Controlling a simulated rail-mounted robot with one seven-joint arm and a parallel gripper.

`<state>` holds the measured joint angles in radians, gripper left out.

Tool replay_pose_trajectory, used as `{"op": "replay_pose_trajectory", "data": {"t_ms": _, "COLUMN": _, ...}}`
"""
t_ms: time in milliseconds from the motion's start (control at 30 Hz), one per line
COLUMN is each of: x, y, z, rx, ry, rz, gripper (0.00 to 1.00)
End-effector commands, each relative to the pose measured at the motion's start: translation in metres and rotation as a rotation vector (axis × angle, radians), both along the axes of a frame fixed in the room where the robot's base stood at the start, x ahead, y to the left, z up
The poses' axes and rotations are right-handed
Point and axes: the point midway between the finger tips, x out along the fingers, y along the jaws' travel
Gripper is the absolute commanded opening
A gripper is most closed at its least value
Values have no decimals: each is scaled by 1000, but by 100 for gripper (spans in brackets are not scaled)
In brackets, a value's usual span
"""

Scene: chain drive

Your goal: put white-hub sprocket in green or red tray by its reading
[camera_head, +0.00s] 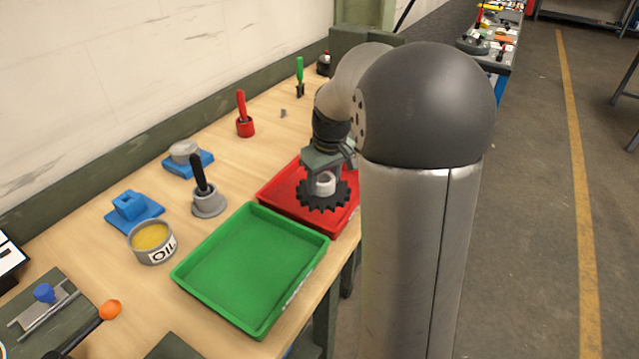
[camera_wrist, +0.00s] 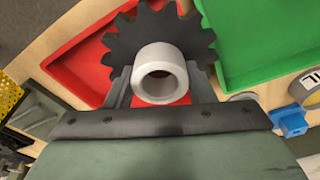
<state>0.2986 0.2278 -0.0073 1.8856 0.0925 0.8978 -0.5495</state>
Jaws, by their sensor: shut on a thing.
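The white-hub sprocket (camera_head: 323,196) has a dark toothed wheel and a pale hub. My gripper (camera_head: 326,175) is shut on it and holds it over the red tray (camera_head: 274,196). In the wrist view the sprocket (camera_wrist: 161,45) sits between the fingers (camera_wrist: 159,86), with the red tray (camera_wrist: 85,67) behind it. I cannot tell how far the sprocket is above the tray floor. The green tray (camera_head: 250,262) is empty and stands to the left of the red tray. No reading shows in these views.
An oil tin (camera_head: 152,243), a grey stand with a black handle (camera_head: 207,199) and blue blocks (camera_head: 133,208) stand left of the trays. A red-handled tool (camera_head: 244,118) stands behind. My arm hides the bench's right part.

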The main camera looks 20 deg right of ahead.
Motion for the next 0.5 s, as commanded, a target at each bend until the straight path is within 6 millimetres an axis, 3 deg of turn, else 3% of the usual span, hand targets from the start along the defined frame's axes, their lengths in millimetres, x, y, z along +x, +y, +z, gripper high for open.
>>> {"op": "replay_pose_trajectory", "data": {"t_ms": 100, "x": 23, "y": -12, "z": -8, "rx": 1, "ry": -2, "rz": -2, "gripper": 0}}
{"op": "replay_pose_trajectory", "data": {"t_ms": 333, "x": 47, "y": -25, "z": -44, "rx": 1, "ry": -2, "rz": -2, "gripper": 0}}
{"op": "replay_pose_trajectory", "data": {"t_ms": 500, "x": 57, "y": -30, "z": -57, "rx": -1, "ry": -5, "rz": -2, "gripper": 0}}
